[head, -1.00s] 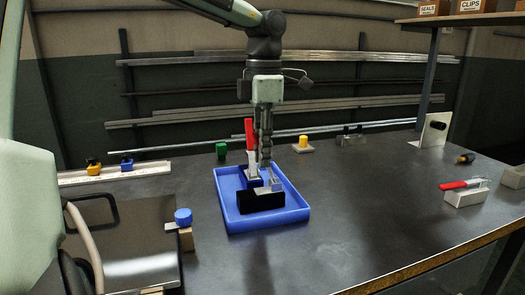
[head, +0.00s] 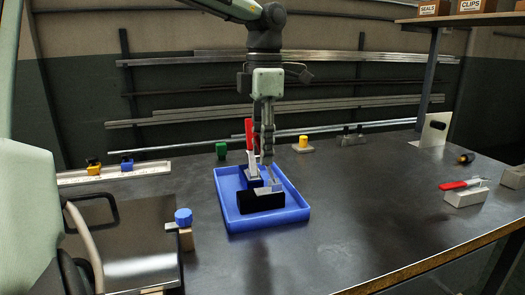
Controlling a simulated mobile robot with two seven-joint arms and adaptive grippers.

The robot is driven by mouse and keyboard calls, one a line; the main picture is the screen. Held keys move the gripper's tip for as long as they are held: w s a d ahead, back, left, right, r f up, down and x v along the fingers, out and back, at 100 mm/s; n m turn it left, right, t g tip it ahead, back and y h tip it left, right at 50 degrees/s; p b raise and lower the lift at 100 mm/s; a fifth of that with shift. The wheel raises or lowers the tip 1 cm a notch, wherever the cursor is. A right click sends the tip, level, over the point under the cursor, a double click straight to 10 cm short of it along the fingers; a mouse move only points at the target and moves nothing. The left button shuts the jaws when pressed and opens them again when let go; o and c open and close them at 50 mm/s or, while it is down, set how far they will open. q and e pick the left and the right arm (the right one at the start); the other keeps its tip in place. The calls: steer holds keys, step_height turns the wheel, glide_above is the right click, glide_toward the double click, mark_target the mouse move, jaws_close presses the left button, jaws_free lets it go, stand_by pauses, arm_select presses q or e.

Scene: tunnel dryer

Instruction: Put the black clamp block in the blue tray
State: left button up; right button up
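The black clamp block (head: 262,202) sits inside the blue tray (head: 232,219), near its front wall, with grey metal clamp parts on top. My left gripper (head: 267,162) points straight down over the tray, just behind the black block and beside the red handle. Its fingers look close together; whether they hold any metal part is too small to tell. My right gripper is not in view.
A red-handled clamp on a grey block (head: 465,193) lies at the right. A green piece (head: 221,151) and a yellow knob (head: 303,142) stand behind the tray. A blue-knobbed piece (head: 183,217) stands left of it.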

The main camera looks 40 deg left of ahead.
arm_select(q)
step_height(320, 180, up, 11)
stand_by(0.3)
steer(key=shift+d, duration=0.1)
stand_by(0.4)
